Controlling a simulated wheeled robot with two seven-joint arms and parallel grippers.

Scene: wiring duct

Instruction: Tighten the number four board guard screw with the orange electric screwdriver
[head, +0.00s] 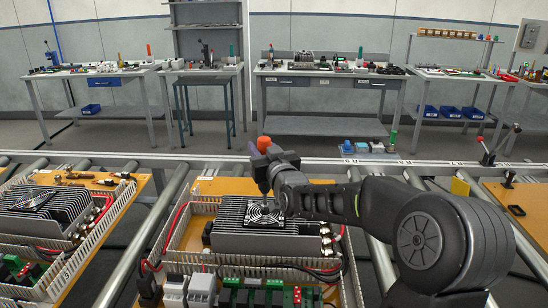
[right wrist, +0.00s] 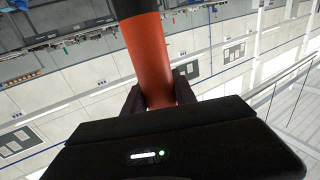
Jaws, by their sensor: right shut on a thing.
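My right gripper (head: 268,160) is shut on the orange electric screwdriver (head: 264,143), which stands upright with its orange end above the fingers. In the right wrist view the screwdriver (right wrist: 149,58) shows as an orange and black cylinder between the two fingers of the gripper (right wrist: 160,88). In the head view its thin shaft points down toward the fan guard (head: 265,214) on the middle board's finned heat sink. The tip is over the guard's back edge; I cannot tell if it touches a screw. The guard screws are too small to tell apart. My left gripper is out of view.
The middle orange board (head: 215,186) lies on a roller conveyor, with white slotted ducts and red and black cables around the heat sink (head: 228,240). Another board (head: 88,287) lies at left, and one (head: 525,205) at right. Workbenches (head: 330,72) stand well behind.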

